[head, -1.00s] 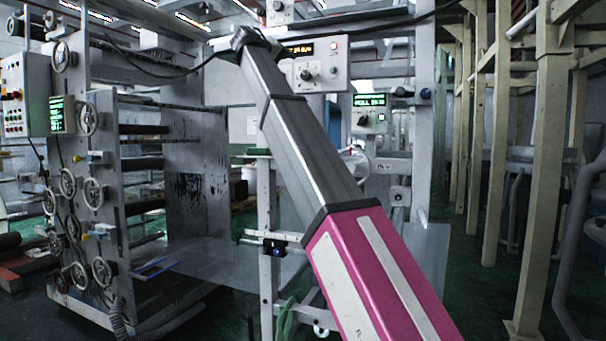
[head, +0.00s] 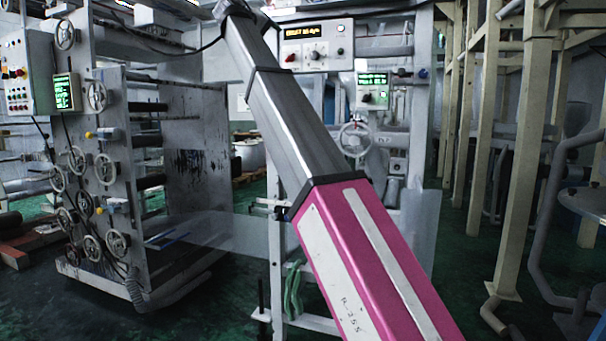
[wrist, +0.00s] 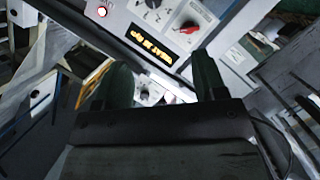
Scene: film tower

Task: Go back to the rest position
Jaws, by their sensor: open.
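My gripper (wrist: 163,90) shows in the wrist view, its two dark fingers apart with nothing between them. Beyond the fingers is a grey control panel (wrist: 225,20) with a lit yellow display (wrist: 150,45), a red knob and a black knob. In the head view my pink and grey arm reaches up and left across the middle. Its far end is at the top edge, so the gripper itself cannot be made out there. The same control panel (head: 316,46) stands just right of the arm's upper end.
A machine frame with several handwheels (head: 104,168) and rollers stands at left. A second panel with a green display (head: 373,79) and a handwheel (head: 355,139) are behind my arm. Beige posts (head: 525,150) and a grey bent pipe (head: 540,235) stand at right. Green floor (head: 455,270) shows between.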

